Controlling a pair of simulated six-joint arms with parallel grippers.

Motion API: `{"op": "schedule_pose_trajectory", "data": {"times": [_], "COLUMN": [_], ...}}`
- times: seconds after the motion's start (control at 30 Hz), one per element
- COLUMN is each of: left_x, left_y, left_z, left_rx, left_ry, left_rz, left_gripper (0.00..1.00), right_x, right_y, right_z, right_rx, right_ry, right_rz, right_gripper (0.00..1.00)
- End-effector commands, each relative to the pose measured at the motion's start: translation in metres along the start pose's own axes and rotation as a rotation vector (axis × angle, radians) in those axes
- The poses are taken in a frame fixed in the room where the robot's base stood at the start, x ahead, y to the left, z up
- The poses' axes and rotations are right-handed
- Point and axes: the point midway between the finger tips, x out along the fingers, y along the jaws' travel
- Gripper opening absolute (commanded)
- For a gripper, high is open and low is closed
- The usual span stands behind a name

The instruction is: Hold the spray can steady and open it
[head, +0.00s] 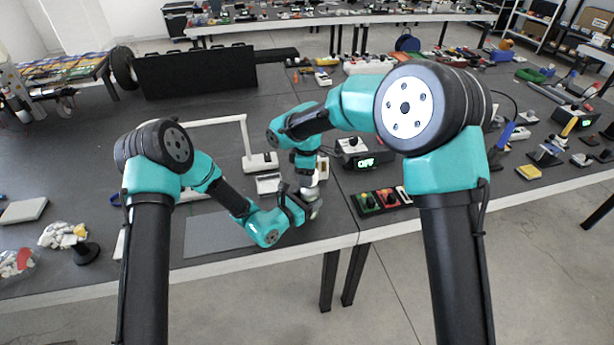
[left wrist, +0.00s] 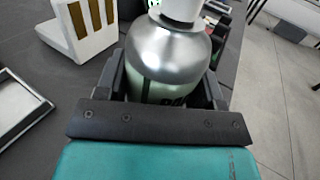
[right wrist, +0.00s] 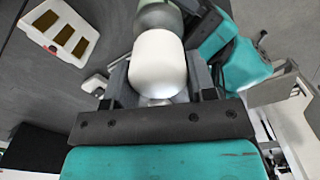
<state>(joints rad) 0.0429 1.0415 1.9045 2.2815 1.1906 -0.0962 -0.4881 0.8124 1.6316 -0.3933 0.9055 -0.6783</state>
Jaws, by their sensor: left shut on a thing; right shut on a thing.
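The spray can (left wrist: 168,58) has a silver shoulder, a pale green body with dark lettering, and a white cap (right wrist: 158,62). In the left wrist view it sits between the fingers of my left gripper (left wrist: 172,88), which is shut on its body. In the right wrist view my right gripper (right wrist: 160,80) is shut on the white cap, with the can's body beyond it. In the head view my left gripper (head: 304,207) and right gripper (head: 307,188) meet near the table's front edge. The can is mostly hidden there. I cannot tell whether the cap has loosened.
A white block with brown-gold strips (left wrist: 82,25) stands close by; it also shows in the right wrist view (right wrist: 62,30). A grey mat (head: 215,235) lies to the left. A box with a lit display (head: 365,157) and a switch panel (head: 382,200) are to the right.

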Motion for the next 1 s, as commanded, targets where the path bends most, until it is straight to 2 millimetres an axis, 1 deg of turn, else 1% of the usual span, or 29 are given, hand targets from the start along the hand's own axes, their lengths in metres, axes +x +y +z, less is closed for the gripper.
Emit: {"op": "schedule_pose_trajectory", "data": {"times": [0.03,0.1,0.2,0.3,0.5,0.53,0.8,0.83,1.0], "left_x": [0.0,0.0,0.0,0.0,0.0,0.0,0.0,0.0,0.0], "left_y": [0.0,0.0,0.0,0.0,0.0,0.0,0.0,0.0,0.0], "left_z": [0.0,0.0,0.0,0.0,0.0,0.0,0.0,0.0,0.0], "left_rx": [0.0,0.0,0.0,0.0,0.0,0.0,0.0,0.0,0.0], "left_ry": [-0.001,-0.001,-0.001,-0.001,-0.001,-0.001,0.0,0.0,0.0], "left_rz": [0.0,0.0,0.0,0.0,0.0,0.0,0.0,0.0,0.0], "left_gripper": [0.19,0.19,0.19,0.19,0.19,0.64,0.9,0.92,0.92], "right_x": [-0.007,-0.016,-0.025,-0.029,-0.029,-0.029,-0.029,-0.029,-0.029], "right_y": [0.0,0.0,0.0,0.0,0.0,0.0,0.0,0.0,0.0], "right_z": [0.0,0.0,0.0,0.0,0.0,0.0,0.0,0.0,0.0], "right_rx": [0.0,0.001,0.0,-0.001,-0.001,-0.001,-0.001,-0.001,-0.001], "right_ry": [0.002,0.001,0.0,0.0,0.0,0.0,0.0,0.0,0.0], "right_rz": [0.002,0.003,0.002,0.001,0.0,0.0,0.0,0.0,0.0], "right_gripper": [0.22,0.22,0.22,0.22,0.22,0.22,0.22,0.22,0.22]}}
